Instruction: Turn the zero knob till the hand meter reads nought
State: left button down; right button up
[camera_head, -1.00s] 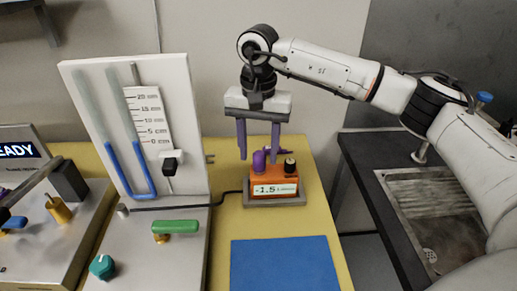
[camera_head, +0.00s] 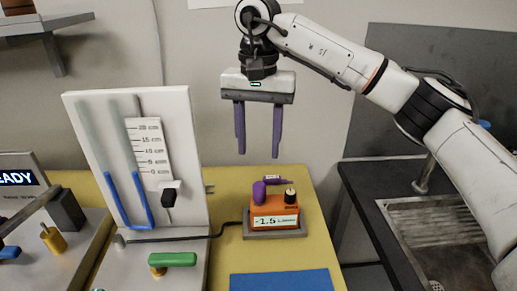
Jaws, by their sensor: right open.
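The hand meter (camera_head: 276,212) is an orange box on a grey base on the yellow table. Its pale display (camera_head: 275,222) appears to read -1.5, with small print beside it. On its top stand a black knob with a pale cap (camera_head: 291,195) at the right and a rounded purple piece (camera_head: 259,191) at the left. No label shows which is the zero knob. My right gripper (camera_head: 258,156) hangs above the meter, its two purple fingers pointing down, apart and empty. It touches nothing. My left gripper is out of view.
A white manometer board (camera_head: 180,120) with blue liquid in its tube stands left of the meter. A green handle (camera_head: 172,260) is before it. A cable joins the meter's left side. A blue mat (camera_head: 282,281) lies in front. A dark sink unit (camera_head: 385,200) is at the right.

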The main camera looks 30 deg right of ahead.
aim_at(290, 195)
jog(key=k, duration=1.5)
